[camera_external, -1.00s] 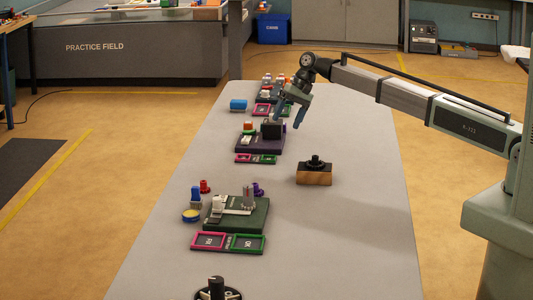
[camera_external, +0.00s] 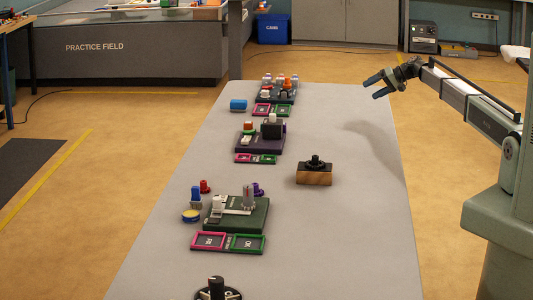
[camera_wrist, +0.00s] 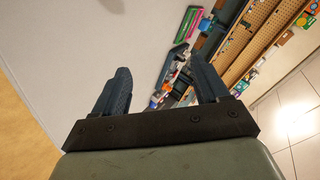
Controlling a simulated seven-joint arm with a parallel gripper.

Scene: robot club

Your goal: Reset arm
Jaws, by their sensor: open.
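My gripper (camera_external: 376,86) is open and empty. In the external view it is raised at the far right edge of the table, pointing left, well apart from the objects on the table. In the wrist view its two dark blue fingers (camera_wrist: 160,88) stand wide apart with nothing between them. My arm reaches in from the right side of the external view.
The long grey table (camera_external: 330,240) bears a near green board (camera_external: 250,222), a purple board (camera_external: 262,146) and a far board (camera_external: 270,98). A wooden block with a black knob (camera_external: 314,176) stands right of them. The table's right side is mostly clear.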

